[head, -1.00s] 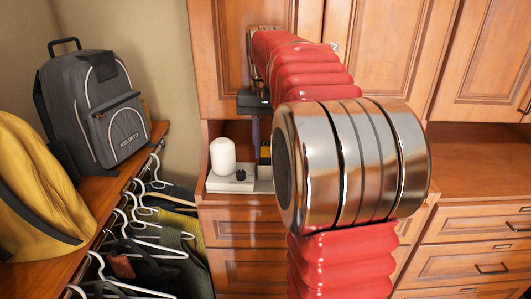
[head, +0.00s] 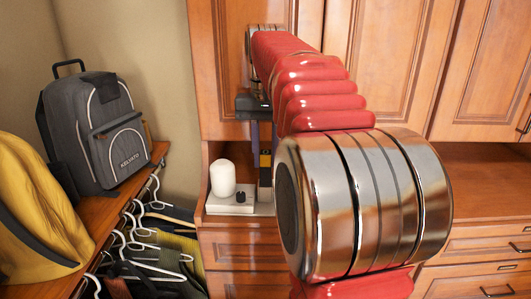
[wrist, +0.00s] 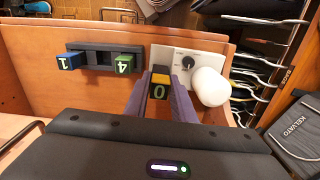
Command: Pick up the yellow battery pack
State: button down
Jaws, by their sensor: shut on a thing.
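The yellow battery pack (wrist: 160,79), with a dark end marked "0", is between the purple fingers of my gripper (wrist: 161,90) in the wrist view. My gripper is shut on it. In the head view, my gripper (head: 264,160) points down into the open cabinet niche, and the battery pack (head: 265,160) shows as a yellow and black piece between its fingers. I cannot tell if the pack's lower end touches anything. A dark rack (wrist: 97,55) holds a blue pack (wrist: 69,61) and a green pack (wrist: 125,64), left of my gripper in the wrist view.
A white device with a black dial (wrist: 187,62) and a rounded white piece (wrist: 209,87) is close beside my gripper. The niche's wooden side wall (head: 205,165) is to its left in the head view. Hangers (head: 150,250) and a grey backpack (head: 95,130) are further left.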

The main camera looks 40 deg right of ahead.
jog(key=s+a, duration=0.9)
jog(key=s, duration=0.3)
jog(key=shift+s+a, duration=0.15)
dwell(0.5)
